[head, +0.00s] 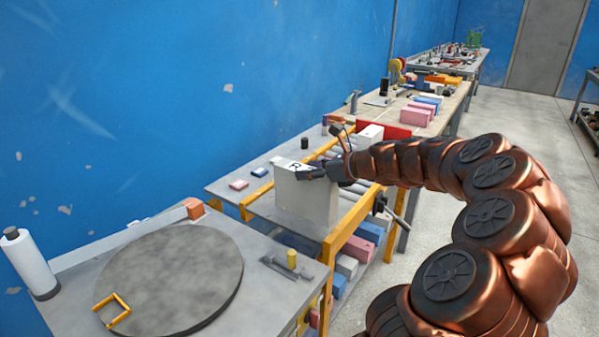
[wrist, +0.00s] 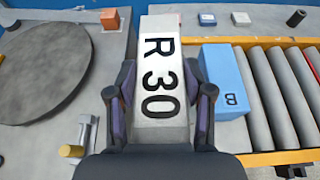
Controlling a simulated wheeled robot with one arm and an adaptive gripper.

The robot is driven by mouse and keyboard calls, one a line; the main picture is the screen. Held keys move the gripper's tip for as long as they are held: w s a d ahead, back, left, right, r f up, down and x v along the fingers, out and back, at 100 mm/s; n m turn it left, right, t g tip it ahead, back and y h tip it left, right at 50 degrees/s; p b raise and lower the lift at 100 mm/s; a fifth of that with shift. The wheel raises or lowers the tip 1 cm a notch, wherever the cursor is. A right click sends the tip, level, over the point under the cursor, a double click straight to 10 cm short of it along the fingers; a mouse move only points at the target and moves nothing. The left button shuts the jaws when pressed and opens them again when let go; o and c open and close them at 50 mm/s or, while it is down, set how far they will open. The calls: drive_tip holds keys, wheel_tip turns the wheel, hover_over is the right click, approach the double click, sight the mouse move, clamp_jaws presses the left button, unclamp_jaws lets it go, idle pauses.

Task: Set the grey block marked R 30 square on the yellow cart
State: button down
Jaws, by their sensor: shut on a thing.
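The grey block marked R 30 (head: 303,200) stands upright in the head view, with part of its mark showing on its pale top. In the wrist view its top (wrist: 160,50) lies between the two fingers, and R 30 reads clearly. My gripper (head: 322,173) is shut on the block from the right side; the fingers also show in the wrist view (wrist: 160,104). I cannot tell whether the block's bottom touches the surface below. A yellow-framed stand (head: 350,228) is beside and below the block; I cannot tell whether it is the yellow cart.
A blue block (wrist: 226,75) stands close to the right of the held block, beside grey rollers (wrist: 272,85). A bench with a round grey disc (head: 180,275) is at the front left. A white roll (head: 30,265) and an orange block (head: 194,209) stand on it.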

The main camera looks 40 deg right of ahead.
drive_tip(key=w+d+f, duration=0.1)
drive_tip(key=w+f, duration=0.3)
drive_tip(key=w, duration=0.3)
drive_tip(key=shift+d, duration=0.3)
drive_tip(key=shift+f, duration=0.1)
drive_tip(key=shift+c, duration=2.2)
unclamp_jaws()
drive_tip(key=v, duration=1.2)
